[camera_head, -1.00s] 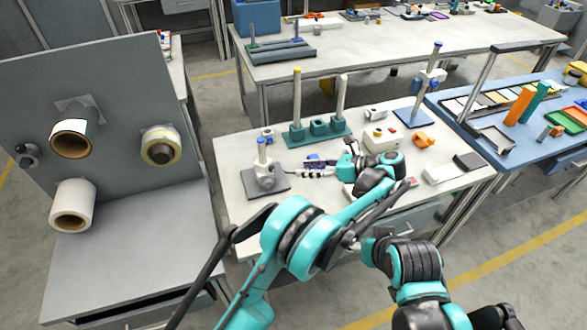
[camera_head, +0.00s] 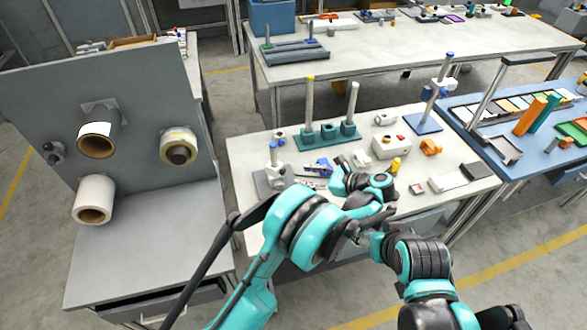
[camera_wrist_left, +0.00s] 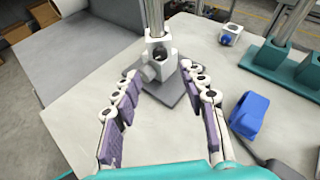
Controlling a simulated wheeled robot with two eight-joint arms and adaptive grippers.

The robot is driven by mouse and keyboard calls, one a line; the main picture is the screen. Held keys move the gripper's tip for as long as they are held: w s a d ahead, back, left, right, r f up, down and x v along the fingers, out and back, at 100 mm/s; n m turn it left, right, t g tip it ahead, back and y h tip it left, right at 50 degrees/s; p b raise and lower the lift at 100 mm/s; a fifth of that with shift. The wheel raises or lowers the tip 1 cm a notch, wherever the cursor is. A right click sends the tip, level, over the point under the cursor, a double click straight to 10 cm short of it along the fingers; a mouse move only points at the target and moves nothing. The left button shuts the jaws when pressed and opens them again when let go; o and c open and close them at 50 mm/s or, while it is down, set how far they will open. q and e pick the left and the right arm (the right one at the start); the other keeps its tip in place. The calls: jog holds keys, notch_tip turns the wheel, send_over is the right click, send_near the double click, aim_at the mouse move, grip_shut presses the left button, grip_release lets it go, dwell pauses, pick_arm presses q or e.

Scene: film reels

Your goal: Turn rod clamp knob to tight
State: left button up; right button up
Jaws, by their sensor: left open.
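A rod stand (camera_head: 272,182) stands at the left end of the white table, its upright rod on a dark base plate. A pale clamp block (camera_wrist_left: 158,50) sits low on the rod, with a round pale knob (camera_wrist_left: 150,73) on its near side. My left gripper (camera_wrist_left: 160,82) is open and empty; its two purple-padded fingers point at the stand, short of the clamp with a gap between. In the head view my left gripper (camera_head: 312,180) is small and partly hidden by its arm. The knob's setting cannot be read. My right gripper does not show.
A blue object (camera_wrist_left: 248,115) lies right of my left gripper. A teal base with rods (camera_head: 325,134) stands behind. A grey panel with rolls (camera_head: 140,105) stands left. Table left of the gripper is clear.

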aim_at(284, 173)
pick_arm(q)
jog(key=x, duration=0.7)
jog(key=shift+f+b, duration=0.15)
jog(key=shift+b, duration=0.2)
grip_shut()
